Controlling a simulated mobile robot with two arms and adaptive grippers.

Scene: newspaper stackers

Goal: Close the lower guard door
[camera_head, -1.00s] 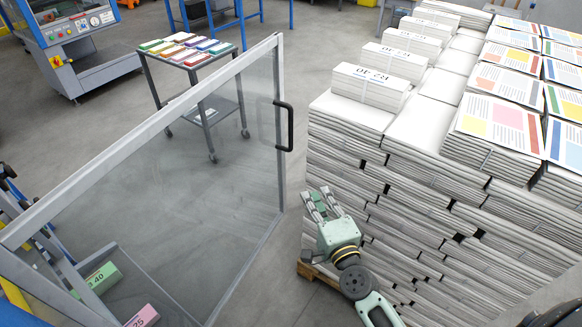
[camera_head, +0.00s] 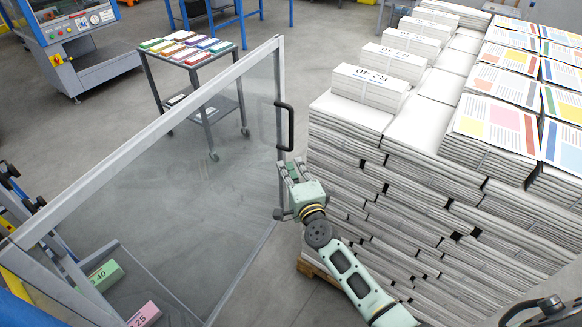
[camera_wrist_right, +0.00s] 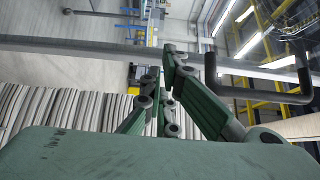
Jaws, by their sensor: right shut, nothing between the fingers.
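The lower guard door (camera_head: 279,85) is a clear panel in a grey metal frame, standing open across the left and middle of the head view. Its black handle (camera_head: 290,127) is on the right upright. My right gripper (camera_head: 288,166) is shut and empty, just below the handle and beside that upright. Whether it touches the frame is unclear. In the right wrist view, the closed fingers (camera_wrist_right: 163,72) point toward a grey frame bar (camera_wrist_right: 110,48), with the black handle (camera_wrist_right: 262,92) to their right. My left gripper is not identifiable in these views.
A tall stack of newspapers (camera_head: 400,215) on a wooden pallet (camera_head: 318,272) stands close to the right of my arm. Behind the door is a small cart (camera_head: 197,75) with coloured blocks. Green (camera_head: 105,275) and pink (camera_head: 143,314) blocks lie at lower left. Grey floor is open behind the door.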

